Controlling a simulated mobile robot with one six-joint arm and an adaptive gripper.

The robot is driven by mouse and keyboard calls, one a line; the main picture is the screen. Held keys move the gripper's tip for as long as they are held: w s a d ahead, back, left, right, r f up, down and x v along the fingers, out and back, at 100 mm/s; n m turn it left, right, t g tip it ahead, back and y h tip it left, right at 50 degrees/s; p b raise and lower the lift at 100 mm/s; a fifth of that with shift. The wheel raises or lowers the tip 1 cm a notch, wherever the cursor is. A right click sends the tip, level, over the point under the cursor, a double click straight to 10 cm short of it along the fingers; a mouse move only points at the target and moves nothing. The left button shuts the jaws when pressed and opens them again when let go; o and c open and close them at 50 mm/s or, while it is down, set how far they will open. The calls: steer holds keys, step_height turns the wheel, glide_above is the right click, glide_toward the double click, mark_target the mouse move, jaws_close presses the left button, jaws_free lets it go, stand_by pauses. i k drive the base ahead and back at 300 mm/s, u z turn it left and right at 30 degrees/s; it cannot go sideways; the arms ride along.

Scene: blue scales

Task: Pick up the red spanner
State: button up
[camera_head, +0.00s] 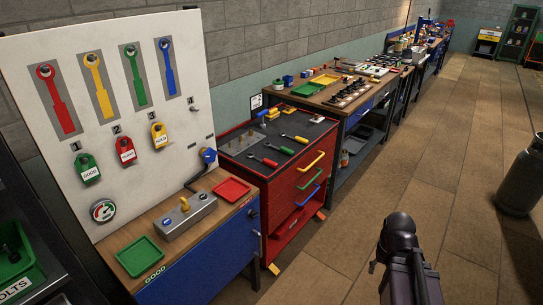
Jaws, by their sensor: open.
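A spanner with a red handle (264,160) lies on the dark top of the red tool cabinet (285,190), near its front left edge. Beside it lie a green-handled spanner (279,148) and a yellow-handled spanner (295,138). A large red spanner shape (58,103) is also on the white upright board (120,30), left of yellow, green and blue ones; I cannot tell whether it is loose or fixed. A dark part of my arm shows at the bottom right of centre, apart from the cabinet. I cannot make out my gripper's fingers.
Cluttered workbenches continue beyond the cabinet. The floor on the right is clear, except for a gas cylinder (520,180).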

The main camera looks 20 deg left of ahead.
mark_target(269, 163)
steer(key=u, duration=0.1)
steer(key=i, duration=0.8)
steer(key=u, duration=0.7)
steer(key=i, duration=0.45)
steer(key=u, duration=0.2)
